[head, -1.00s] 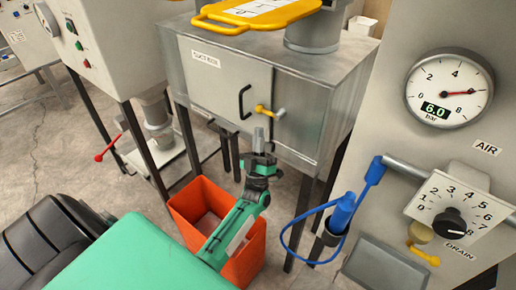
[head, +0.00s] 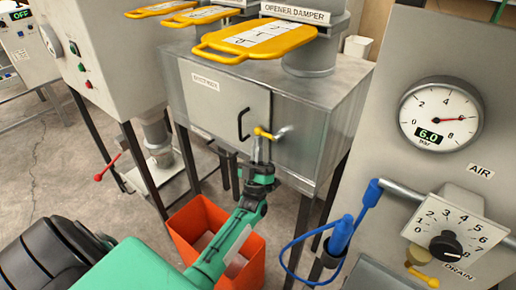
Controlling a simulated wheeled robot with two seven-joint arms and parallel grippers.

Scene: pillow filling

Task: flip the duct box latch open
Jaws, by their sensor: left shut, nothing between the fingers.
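The duct box (head: 330,110) is a grey metal box on dark legs in the middle of the head view. Its front door (head: 215,97) is closed and has a label and a black handle (head: 241,124). The yellow-tipped latch (head: 265,133) sits at the door's right edge, running across to a metal pivot on the box. My left gripper (head: 260,150) is upright just below the latch's yellow end, its fingers shut and empty. I cannot tell whether the fingertips touch the latch. My right gripper is out of view.
An orange bin (head: 190,222) stands under my left forearm. A grey panel with a pressure gauge (head: 440,113), a dial (head: 446,246) and a blue hose tool (head: 341,235) stands at the right. Yellow damper plates (head: 258,40) stick out above the box.

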